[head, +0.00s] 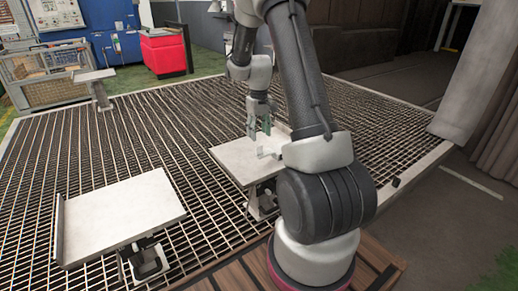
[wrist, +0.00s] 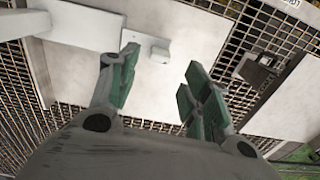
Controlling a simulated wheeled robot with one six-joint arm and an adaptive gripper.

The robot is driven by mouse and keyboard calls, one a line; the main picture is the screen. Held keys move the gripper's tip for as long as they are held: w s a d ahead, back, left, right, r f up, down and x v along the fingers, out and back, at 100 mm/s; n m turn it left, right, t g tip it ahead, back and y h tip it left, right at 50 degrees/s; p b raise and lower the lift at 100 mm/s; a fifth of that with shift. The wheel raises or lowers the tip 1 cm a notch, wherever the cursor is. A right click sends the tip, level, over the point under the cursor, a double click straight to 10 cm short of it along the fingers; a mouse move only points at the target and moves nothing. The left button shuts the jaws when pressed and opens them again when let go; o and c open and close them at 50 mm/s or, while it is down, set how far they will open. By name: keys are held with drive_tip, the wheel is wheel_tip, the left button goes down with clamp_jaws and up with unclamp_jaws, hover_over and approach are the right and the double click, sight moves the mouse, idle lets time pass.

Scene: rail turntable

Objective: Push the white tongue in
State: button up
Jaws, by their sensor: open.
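My gripper (head: 259,131) hangs fingers down over a white plate (head: 232,160) in the head view. Its green-padded fingers are apart with nothing between them. A small white tab (head: 267,153), which looks like the tongue, stands on the plate just below the fingertips. My arm hides the plate's right side in the head view.
A second white plate (head: 120,215) with a raised left edge stands at the front left. A smaller plate (head: 95,75) stands farther back, near a wire cage (head: 45,80) and a red box (head: 165,52). Open floor grating (head: 150,130) lies between the plates.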

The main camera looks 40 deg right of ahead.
sight(259, 154)
wheel_tip(259, 154, down, 8)
drive_tip(key=shift+r, duration=0.1)
idle(0.4)
